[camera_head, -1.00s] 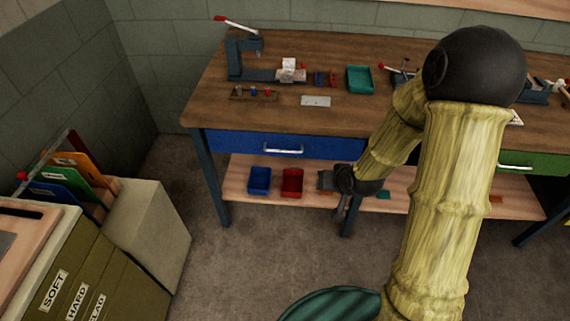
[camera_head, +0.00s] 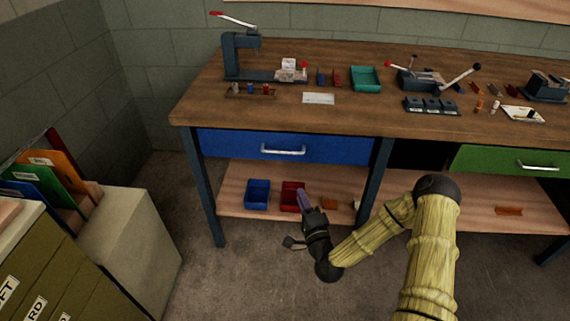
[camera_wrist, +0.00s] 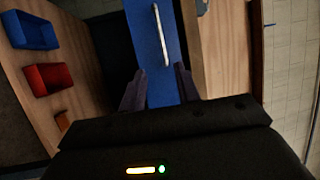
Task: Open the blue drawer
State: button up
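The blue drawer (camera_head: 240,146) is shut under the left part of the wooden workbench, with a silver bar handle (camera_head: 283,151) on its front. My gripper (camera_head: 302,196) is in front of the workbench, below and apart from the drawer, over the red bin in the head view. In the wrist view the two fingers of my gripper (camera_wrist: 159,90) stand apart with nothing between them. The blue drawer front (camera_wrist: 146,50) and the handle (camera_wrist: 161,35) lie ahead of them. The handle runs nearly lengthwise in that view.
A blue bin (camera_head: 257,193) and a red bin (camera_head: 291,188) stand on the lower shelf (camera_head: 232,178). A green drawer (camera_head: 485,160) is at the right. A bench leg (camera_head: 373,180) stands right of the blue drawer. File boxes (camera_head: 50,270) stand at the left. The floor in front is clear.

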jog(key=shift+r, duration=0.1)
send_near(285, 156)
jog(key=w+a+r, duration=0.3)
jog(key=w+r, duration=0.1)
jog(key=r, duration=0.2)
jog(key=shift+w+a+r, duration=0.1)
jog(key=shift+a+r, duration=0.05)
dwell(0.3)
grip_shut()
